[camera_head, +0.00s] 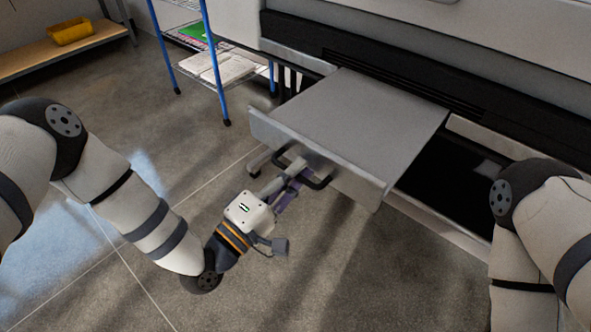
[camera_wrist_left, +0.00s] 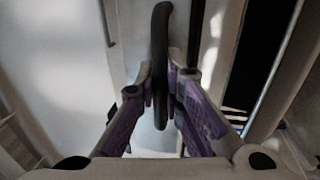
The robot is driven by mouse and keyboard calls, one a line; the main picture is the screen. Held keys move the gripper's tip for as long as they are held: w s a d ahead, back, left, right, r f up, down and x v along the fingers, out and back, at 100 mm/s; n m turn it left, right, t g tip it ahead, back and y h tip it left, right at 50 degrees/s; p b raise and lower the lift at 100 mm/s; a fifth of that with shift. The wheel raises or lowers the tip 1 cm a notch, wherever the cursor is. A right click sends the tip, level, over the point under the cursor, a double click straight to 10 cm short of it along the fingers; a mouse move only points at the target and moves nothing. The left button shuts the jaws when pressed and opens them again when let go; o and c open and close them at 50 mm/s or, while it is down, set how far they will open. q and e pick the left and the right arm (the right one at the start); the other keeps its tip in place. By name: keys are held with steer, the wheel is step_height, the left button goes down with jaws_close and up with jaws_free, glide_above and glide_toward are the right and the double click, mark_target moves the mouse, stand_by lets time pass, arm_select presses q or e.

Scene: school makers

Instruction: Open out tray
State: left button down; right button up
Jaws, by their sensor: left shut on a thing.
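The out tray (camera_head: 350,115) is a flat grey drawer that stands pulled out from the front of a large machine, with its upright front panel towards me. A dark bar handle (camera_head: 320,184) sits on that panel. My left gripper (camera_head: 294,174) is at the handle. In the left wrist view the dark handle (camera_wrist_left: 161,40) runs between the purple-padded fingers of my left gripper (camera_wrist_left: 163,82), which are closed on it. My right arm shows at the right of the head view, but its gripper is out of view.
The machine (camera_head: 400,72) fills the back right, with a dark opening beside the tray. A blue-posted wire rack (camera_head: 212,65) with papers stands left of the tray. A wooden bench (camera_head: 50,52) with a yellow bin (camera_head: 70,31) is at the far left. The floor in front is clear.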

arm_select(q)
steer(key=c, duration=2)
jaws_free()
steer(key=shift+o, duration=0.2)
steer(key=v, duration=1.2)
